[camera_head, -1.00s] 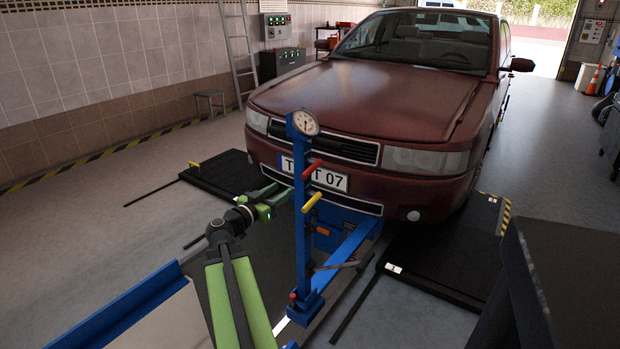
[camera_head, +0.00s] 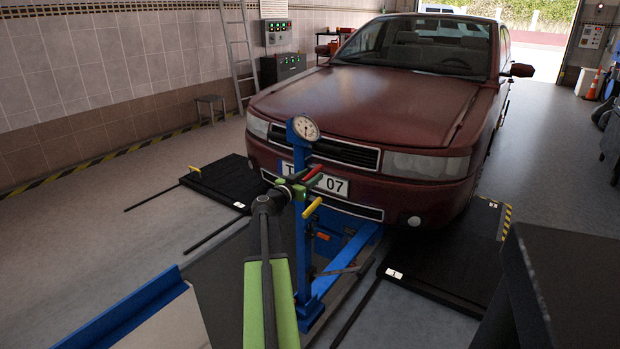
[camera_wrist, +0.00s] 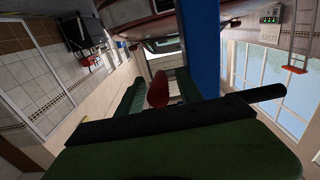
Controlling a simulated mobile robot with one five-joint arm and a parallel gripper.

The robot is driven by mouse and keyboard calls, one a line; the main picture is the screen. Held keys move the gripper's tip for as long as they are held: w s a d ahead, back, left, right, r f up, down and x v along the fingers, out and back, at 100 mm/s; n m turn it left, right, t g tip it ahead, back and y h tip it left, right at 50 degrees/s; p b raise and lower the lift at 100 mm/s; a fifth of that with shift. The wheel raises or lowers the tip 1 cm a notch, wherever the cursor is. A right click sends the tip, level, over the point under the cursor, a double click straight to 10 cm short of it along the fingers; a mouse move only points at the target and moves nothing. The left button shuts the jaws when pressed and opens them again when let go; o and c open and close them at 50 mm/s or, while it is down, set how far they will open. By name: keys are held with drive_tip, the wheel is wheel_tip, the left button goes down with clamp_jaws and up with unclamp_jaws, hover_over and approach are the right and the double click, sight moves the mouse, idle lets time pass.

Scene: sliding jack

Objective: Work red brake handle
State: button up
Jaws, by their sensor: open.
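The red brake handle (camera_head: 314,179) sticks out from the upper part of the blue jack column (camera_head: 300,225). A yellow handle (camera_head: 311,208) is just below it. My gripper (camera_head: 303,178) is at the red handle, beside the column, and partly covers the handle's base. In the wrist view the red handle (camera_wrist: 157,90) lies between my two green fingers (camera_wrist: 157,84), which are open. I cannot tell whether either finger touches it. The blue column (camera_wrist: 205,50) stands close beside the fingers there.
A dark red car (camera_head: 370,110) stands right behind the column, with a round gauge (camera_head: 305,128) on the column's top. Black floor plates (camera_head: 440,265) lie either side. A blue-edged panel (camera_head: 120,310) is at the lower left. Open floor lies at the left.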

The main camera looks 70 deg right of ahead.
clamp_jaws()
idle(1.4)
